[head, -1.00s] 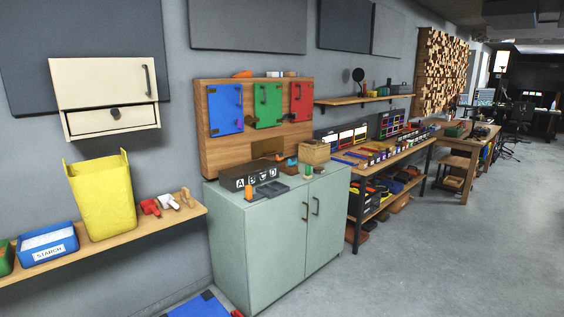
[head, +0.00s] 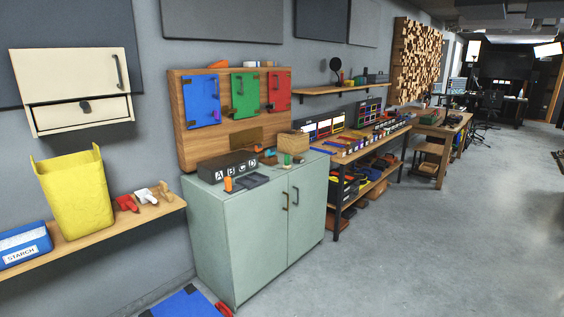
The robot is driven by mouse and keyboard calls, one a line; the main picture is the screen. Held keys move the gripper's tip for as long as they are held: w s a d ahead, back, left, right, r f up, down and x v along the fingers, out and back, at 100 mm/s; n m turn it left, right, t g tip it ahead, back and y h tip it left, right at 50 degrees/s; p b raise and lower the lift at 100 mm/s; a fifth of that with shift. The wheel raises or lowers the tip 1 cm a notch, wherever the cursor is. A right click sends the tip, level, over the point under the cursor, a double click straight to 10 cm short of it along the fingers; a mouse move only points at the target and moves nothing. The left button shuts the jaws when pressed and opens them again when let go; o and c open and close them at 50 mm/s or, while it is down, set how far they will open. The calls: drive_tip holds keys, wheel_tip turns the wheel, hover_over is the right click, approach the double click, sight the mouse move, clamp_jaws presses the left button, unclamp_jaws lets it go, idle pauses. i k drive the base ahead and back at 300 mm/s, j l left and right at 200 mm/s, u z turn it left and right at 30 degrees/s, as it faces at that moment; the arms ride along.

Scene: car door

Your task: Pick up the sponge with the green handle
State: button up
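I cannot make out a sponge with a green handle for certain. A small upright green object (head: 287,160) stands on the cabinet top near its right front, in front of a wooden box (head: 293,142). It is too small to tell whether it is a handle or has a sponge under it. An upright orange object (head: 228,184) stands at the cabinet's front left edge, beside a black box with white markings (head: 227,168). My gripper is not in view.
The pale green cabinet (head: 250,230) stands against the wall. A wall shelf (head: 110,229) at left holds a yellow bin (head: 78,195) and a blue starch box (head: 22,247). A cluttered workbench (head: 365,148) lies beyond. The grey floor (head: 430,245) at right is clear.

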sight(287, 167)
drive_tip(key=i, duration=0.6)
drive_tip(key=i+u, duration=0.1)
drive_tip(key=i, duration=0.5)
drive_tip(key=i+l, duration=0.1)
drive_tip(key=i, duration=0.5)
drive_tip(key=i+u, duration=0.15)
drive_tip(key=i, duration=0.45)
drive_tip(key=i+l, duration=0.15)
drive_tip(key=i, duration=0.45)
drive_tip(key=i+l+u, duration=0.1)
drive_tip(key=i, duration=0.5)
drive_tip(key=i+l, duration=0.1)
drive_tip(key=l, duration=0.2)
